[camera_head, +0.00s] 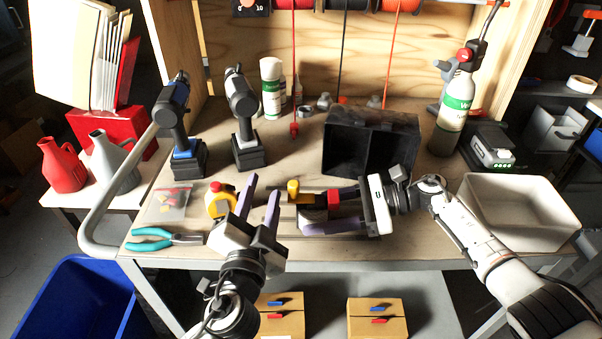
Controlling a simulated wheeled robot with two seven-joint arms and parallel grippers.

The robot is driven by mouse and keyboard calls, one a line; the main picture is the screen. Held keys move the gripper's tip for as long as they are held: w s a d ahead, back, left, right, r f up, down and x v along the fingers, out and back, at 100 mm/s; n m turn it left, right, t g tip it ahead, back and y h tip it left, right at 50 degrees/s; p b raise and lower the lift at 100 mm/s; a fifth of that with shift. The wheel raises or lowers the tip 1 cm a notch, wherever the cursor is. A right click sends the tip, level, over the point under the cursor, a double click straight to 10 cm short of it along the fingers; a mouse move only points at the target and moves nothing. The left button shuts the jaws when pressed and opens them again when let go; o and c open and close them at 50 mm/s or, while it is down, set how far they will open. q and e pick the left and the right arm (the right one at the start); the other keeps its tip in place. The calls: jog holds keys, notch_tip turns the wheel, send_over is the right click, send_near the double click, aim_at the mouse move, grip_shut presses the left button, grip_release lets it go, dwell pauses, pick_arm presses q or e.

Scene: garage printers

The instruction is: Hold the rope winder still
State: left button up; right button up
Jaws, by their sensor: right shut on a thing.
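What appears to be the rope winder (304,198), a small tan piece with a yellow knob and red and dark parts, is at the front middle of the workbench (220,257). My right gripper (310,213) reaches in from the right and is shut on it, its fingers pointing left. The fingers hide part of the winder. My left gripper (262,190) is left of the winder, with its two fingers apart, pointing up the picture, and nothing between them.
A yellow item with a red top (219,200) sits close left of my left gripper. Teal-handled pliers (160,238) lie at the front left edge. A black bin (348,147) stands behind my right gripper. A white tray (490,235) is at the right. Two drills (243,110) stand behind.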

pick_arm(q)
jog(key=s+d+r+n+g+h, duration=0.1)
jog(key=s+d+n+h, duration=0.2)
jog(key=s+n+h, duration=0.25)
jog(key=x, duration=1.1)
jog(key=shift+w+d, duration=0.2)
jog(key=shift+w, duration=0.1)
grip_shut()
